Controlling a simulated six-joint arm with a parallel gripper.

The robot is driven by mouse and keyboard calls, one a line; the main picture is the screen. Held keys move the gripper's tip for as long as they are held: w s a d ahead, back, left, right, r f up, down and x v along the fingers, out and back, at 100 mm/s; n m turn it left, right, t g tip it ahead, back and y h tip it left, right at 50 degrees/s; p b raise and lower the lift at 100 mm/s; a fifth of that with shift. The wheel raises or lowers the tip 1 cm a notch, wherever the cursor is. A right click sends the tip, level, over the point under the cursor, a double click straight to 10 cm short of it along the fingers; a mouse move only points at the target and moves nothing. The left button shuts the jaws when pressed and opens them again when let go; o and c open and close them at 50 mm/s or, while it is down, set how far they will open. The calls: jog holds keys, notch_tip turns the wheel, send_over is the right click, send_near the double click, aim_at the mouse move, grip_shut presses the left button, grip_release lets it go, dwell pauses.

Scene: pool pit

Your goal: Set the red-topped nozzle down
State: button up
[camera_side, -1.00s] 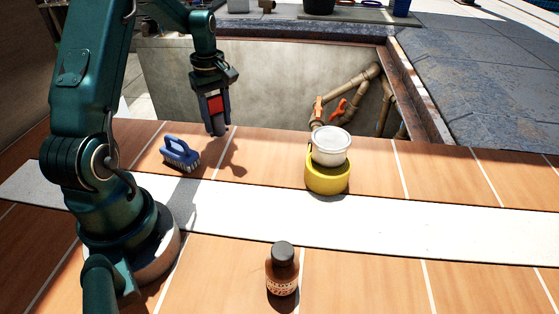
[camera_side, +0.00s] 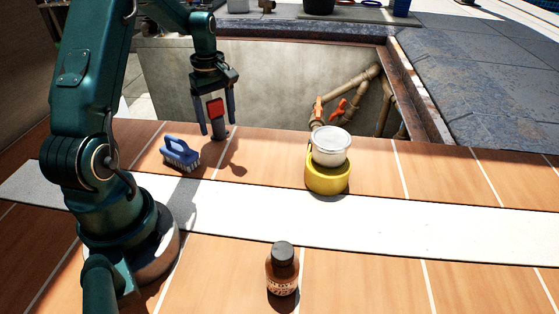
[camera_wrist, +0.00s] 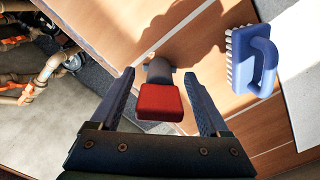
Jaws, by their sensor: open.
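The red-topped nozzle (camera_side: 215,108) stands about upright on the orange-brown deck, near its back edge by the pit. Its red block top and grey lower end also show in the wrist view (camera_wrist: 160,102). My gripper (camera_side: 217,126) is open, with one finger on each side of the nozzle. In the wrist view a gap shows between each finger and the red top, so the fingers look clear of it. The nozzle's foot is partly hidden by the top in the wrist view.
A blue brush (camera_side: 181,153) lies just left of the nozzle. A yellow tub (camera_side: 328,180) with a white-lidded pot (camera_side: 331,146) on it stands to the right. A brown bottle (camera_side: 282,270) stands in front. The pit with pipes (camera_side: 350,98) lies behind. A pale strip (camera_side: 430,222) crosses the deck.

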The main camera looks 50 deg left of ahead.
notch_tip(320, 180, up, 11)
jog(key=shift+f, duration=0.15)
jog(key=shift+r, duration=0.25)
jog(key=shift+d+r, duration=0.2)
jog(key=shift+r, duration=0.1)
jog(key=s+d+r+m+t+y, duration=0.1)
jog(key=s+d+r+m+t, duration=0.1)
jog(key=d+m, duration=0.55)
jog(key=s+d+r+m+t, duration=0.25)
jog(key=d+m, duration=0.25)
jog(key=d, duration=0.5)
jog(key=s+d+f+m+t+h, duration=0.1)
jog(key=s+d+f+m, duration=0.2)
jog(key=s+d+m, duration=0.2)
jog(key=shift+s+d, duration=0.15)
jog(key=shift+s, duration=0.25)
jog(key=shift+f+m, duration=0.1)
jog(key=shift+m, duration=0.15)
